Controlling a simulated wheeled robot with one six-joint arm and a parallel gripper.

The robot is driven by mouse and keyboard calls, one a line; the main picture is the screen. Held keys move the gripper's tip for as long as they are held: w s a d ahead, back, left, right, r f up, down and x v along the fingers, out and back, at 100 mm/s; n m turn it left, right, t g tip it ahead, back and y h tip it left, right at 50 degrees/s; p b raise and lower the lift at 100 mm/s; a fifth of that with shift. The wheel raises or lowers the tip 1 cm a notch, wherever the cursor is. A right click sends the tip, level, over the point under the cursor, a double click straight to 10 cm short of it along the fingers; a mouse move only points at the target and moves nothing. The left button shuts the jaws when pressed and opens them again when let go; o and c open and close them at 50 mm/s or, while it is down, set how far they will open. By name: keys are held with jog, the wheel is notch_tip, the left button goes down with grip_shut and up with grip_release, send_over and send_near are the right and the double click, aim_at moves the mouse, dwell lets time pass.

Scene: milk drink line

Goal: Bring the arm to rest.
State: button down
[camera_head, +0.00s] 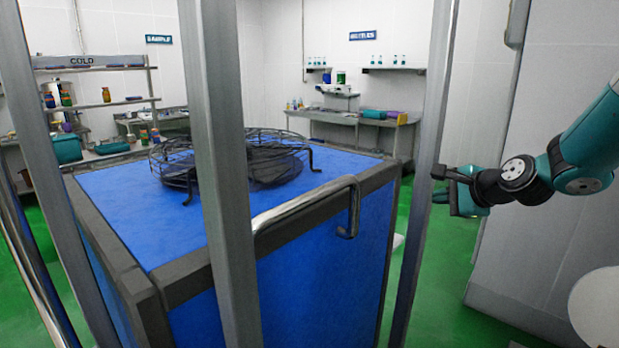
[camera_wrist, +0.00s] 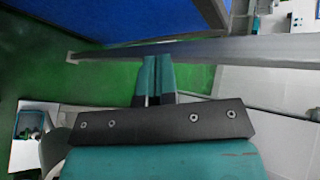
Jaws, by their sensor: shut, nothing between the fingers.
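My gripper (camera_head: 452,188) is at the right of the head view, at the end of my teal and black arm, which reaches in from the right edge. It points left, close to a grey upright post (camera_head: 424,150). In the wrist view my gripper's two teal fingers (camera_wrist: 157,70) lie side by side, shut and empty. A grey bar (camera_wrist: 215,50) crosses just beyond their tips; I cannot tell whether they touch it.
A blue box-like unit (camera_head: 330,255) with a metal handle (camera_head: 352,205) and black wire guards (camera_head: 270,160) on top stands left of the post. A shelf marked COLD (camera_head: 95,63) and a bench (camera_head: 375,117) stand behind. A grey wall panel (camera_head: 560,235) is below my arm. Green floor (camera_head: 445,255) shows between.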

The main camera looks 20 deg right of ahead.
jog(key=s+a+n+g+y, duration=0.35)
jog(key=a+n, duration=0.45)
jog(key=a, duration=0.6)
jog(key=s+a+f+n+g+b, duration=0.1)
jog(key=s+a+n+g, duration=0.1)
jog(key=s+a+n, duration=0.3)
jog(key=s+a+f+n+g+h+b, duration=0.1)
jog(key=s+a+n+g, duration=0.2)
jog(key=s, duration=0.8)
jog(key=s+a+f+n+g+b, duration=0.1)
jog(key=s+a+n+g, duration=0.2)
jog(key=s+a+n, duration=0.5)
jog(key=n, duration=0.3)
jog(key=shift+s, duration=0.35)
